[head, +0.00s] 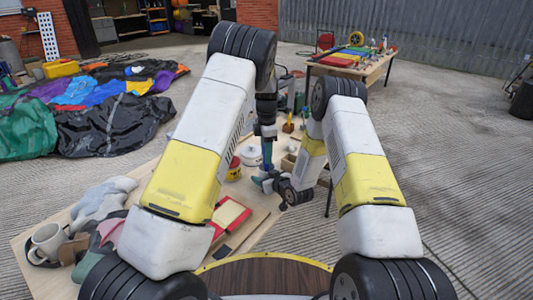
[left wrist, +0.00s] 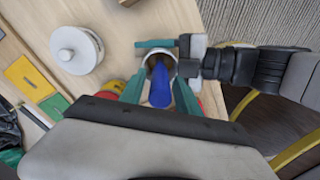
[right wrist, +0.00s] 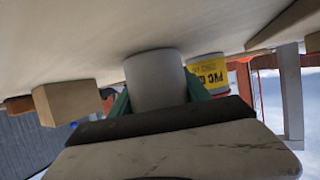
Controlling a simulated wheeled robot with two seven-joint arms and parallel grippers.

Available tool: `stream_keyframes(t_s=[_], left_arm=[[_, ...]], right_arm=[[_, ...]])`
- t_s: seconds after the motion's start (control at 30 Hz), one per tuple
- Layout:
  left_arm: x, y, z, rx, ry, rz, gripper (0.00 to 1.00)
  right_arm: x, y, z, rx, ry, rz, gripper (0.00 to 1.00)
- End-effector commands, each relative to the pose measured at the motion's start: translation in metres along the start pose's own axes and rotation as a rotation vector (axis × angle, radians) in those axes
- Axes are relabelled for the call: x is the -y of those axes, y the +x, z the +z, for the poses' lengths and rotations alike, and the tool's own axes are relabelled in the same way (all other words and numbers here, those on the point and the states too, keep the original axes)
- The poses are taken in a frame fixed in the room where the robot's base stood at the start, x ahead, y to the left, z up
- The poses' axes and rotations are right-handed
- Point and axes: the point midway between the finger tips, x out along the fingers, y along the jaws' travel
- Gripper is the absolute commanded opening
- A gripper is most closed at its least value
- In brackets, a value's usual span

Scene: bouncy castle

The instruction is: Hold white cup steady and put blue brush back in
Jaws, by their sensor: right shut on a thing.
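The white cup (right wrist: 155,80) stands on the table between the teal fingers of my right gripper (right wrist: 155,98), which is shut on it. In the left wrist view the cup's rim (left wrist: 171,61) shows from above, with the right gripper's fingers at its sides. The blue brush (left wrist: 160,86) stands in or over the cup's mouth; its lower end is hidden. My left gripper (left wrist: 159,78) points down from above, with one finger on each side of the brush and a visible gap. In the head view the brush (head: 267,151) is small below the left wrist.
A white lidded pot (left wrist: 76,50) stands close by on the table. A yellow-labelled can (right wrist: 208,74) and a wooden block (right wrist: 65,102) flank the cup. A red tray (head: 230,213) and a beige mug (head: 48,241) are nearer the front left.

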Motion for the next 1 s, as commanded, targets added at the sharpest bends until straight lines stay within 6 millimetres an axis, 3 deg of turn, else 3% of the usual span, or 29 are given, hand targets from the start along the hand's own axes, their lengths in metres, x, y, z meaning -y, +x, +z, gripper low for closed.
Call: stream_keyframes(t_s=[0.33, 0.47, 0.8, 1.0], left_arm=[[0.000, -0.001, 0.000, 0.000, 0.000, 0.000, 0.49], [-0.001, -0.011, 0.001, 0.002, 0.001, 0.002, 0.49], [-0.001, -0.080, 0.001, 0.001, 0.000, 0.003, 0.49], [-0.001, -0.110, 0.001, 0.001, 0.001, 0.002, 0.49]], right_arm=[[0.000, 0.000, 0.000, -0.001, 0.000, 0.000, 0.08], [0.000, 0.000, 0.000, -0.001, 0.000, 0.000, 0.08], [0.000, 0.000, 0.000, -0.001, 0.000, 0.000, 0.08], [0.000, 0.000, 0.000, -0.001, 0.000, 0.000, 0.08]])
